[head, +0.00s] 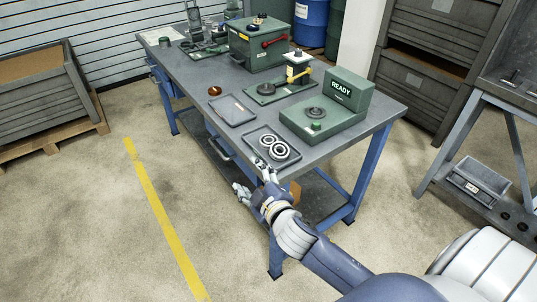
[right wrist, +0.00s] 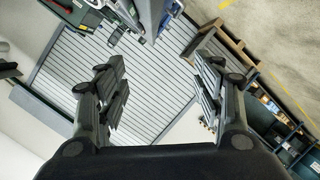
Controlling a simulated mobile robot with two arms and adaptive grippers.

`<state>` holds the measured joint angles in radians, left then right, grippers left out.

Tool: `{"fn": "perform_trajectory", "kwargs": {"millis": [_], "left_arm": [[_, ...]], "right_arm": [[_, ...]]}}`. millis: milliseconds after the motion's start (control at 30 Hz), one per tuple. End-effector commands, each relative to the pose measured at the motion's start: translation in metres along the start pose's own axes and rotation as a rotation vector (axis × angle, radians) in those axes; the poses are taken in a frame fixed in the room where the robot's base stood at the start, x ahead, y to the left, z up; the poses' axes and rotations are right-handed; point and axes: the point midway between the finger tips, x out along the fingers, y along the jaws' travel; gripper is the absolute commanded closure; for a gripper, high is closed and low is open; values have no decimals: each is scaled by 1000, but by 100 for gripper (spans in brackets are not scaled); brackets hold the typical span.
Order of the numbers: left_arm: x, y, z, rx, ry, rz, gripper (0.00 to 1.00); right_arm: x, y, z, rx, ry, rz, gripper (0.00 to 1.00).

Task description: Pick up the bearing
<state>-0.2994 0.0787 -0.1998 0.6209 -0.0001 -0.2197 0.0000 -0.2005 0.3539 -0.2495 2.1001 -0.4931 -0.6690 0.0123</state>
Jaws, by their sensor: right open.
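Two pale ring-shaped bearings, one (head: 281,152) nearer and one (head: 267,140) just behind it, lie side by side in a dark tray (head: 259,131) at the near edge of the workbench. I cannot tell which one the task means. My right gripper (head: 251,179) is open, its two fingers spread at the bench's front edge, one finger close to the tray's near side. In the right wrist view the gripper (right wrist: 165,92) shows nothing between its fingers, and I cannot make out a bearing there. My left gripper is out of view.
A green machine marked READY (head: 341,91) stands right of the tray. A second, empty-looking tray (head: 231,110) and a copper-coloured piece (head: 215,91) lie to the left. A press with a yellow handle (head: 298,72) and a green box (head: 258,45) stand farther back.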

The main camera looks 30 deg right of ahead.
Motion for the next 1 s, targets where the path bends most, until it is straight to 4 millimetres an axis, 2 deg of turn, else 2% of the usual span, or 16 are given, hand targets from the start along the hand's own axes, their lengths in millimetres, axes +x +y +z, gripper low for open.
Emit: {"fn": "perform_trajectory", "kwargs": {"millis": [33, 167, 300, 433, 500, 567, 667, 767, 867, 933, 1000], "left_arm": [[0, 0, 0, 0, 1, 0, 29], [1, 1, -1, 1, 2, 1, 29], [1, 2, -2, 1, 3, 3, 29], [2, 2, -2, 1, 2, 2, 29], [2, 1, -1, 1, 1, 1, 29], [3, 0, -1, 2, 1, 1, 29], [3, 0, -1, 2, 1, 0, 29], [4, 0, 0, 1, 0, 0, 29], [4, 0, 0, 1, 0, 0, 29], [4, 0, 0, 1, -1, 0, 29], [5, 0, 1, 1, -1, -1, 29]], "right_arm": [[6, 11, -16, -43, 60, 28, 39], [13, 34, -65, -180, 240, 98, 39], [11, 53, -133, -409, 502, 178, 39], [-2, 51, -189, -687, 760, 223, 39], [-10, 43, -208, -849, 884, 224, 39], [-16, 33, -217, -993, 979, 214, 39], [-20, 17, -217, -1244, 1111, 168, 39], [-18, 5, -199, -1503, 1201, 83, 39], [-8, 5, -166, -1762, 1242, -45, 39], [2, 14, -136, -1936, 1238, -160, 39], [12, 32, -102, -2099, 1203, -297, 39]]}}
